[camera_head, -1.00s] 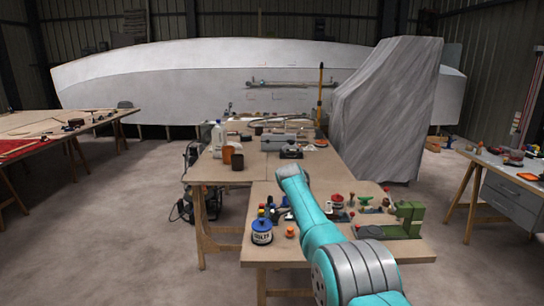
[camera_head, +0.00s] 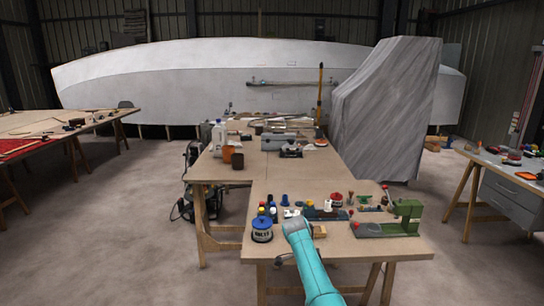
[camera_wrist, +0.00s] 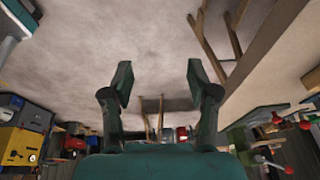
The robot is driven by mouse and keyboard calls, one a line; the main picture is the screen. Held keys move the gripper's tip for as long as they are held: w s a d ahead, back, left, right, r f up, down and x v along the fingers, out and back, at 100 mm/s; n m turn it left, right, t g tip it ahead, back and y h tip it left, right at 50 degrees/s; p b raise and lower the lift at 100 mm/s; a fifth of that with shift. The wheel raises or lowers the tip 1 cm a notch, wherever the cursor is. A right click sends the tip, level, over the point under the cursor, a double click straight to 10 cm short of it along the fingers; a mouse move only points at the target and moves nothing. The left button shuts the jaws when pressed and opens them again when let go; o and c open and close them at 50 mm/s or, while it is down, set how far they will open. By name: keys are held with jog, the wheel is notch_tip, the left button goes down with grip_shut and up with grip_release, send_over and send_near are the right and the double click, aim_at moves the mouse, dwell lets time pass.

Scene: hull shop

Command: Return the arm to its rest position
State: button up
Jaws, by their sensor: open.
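In the head view I cannot make out the fingers.
A grey-draped shape (camera_head: 390,110) stands right.

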jog(key=s+d+f+n+t, duration=0.15)
jog(key=s+f, duration=0.25)
jog(key=f, duration=0.4)
jog(key=s+f+n+t+y, duration=0.15)
jog(key=s+f, duration=0.25)
jog(key=f, duration=0.4)
jog(key=s+f+n, duration=0.2)
jog(key=s+f, duration=0.2)
jog(key=f, duration=0.4)
jog(key=s+d+f+n+t+y, duration=0.1)
jog(key=s+f+n+t, duration=0.2)
jog(key=s, duration=0.8)
jog(key=s+d+f+n+t+y, duration=0.15)
jog(key=s+f, duration=0.25)
jog(key=s, duration=0.7)
jog(key=s+r+n+t, duration=0.1)
jog(key=s+r+n, duration=0.1)
jog(key=s+r, duration=0.6)
jog(key=s+r+n+t, duration=0.2)
jog(key=s+r+n, duration=0.1)
jog(key=s, duration=1)
jog(key=s+r+n+t, duration=0.2)
jog(key=s+r, duration=0.4)
jog(key=r, duration=0.7)
jog(key=s+r+n+t, duration=0.1)
jog(key=s+r, duration=0.6)
jog(key=r, duration=0.6)
jog(key=shift+s+d+n+t, duration=0.15)
jog(key=shift+d+n+t, duration=0.05)
jog(key=shift+n+t, duration=0.15)
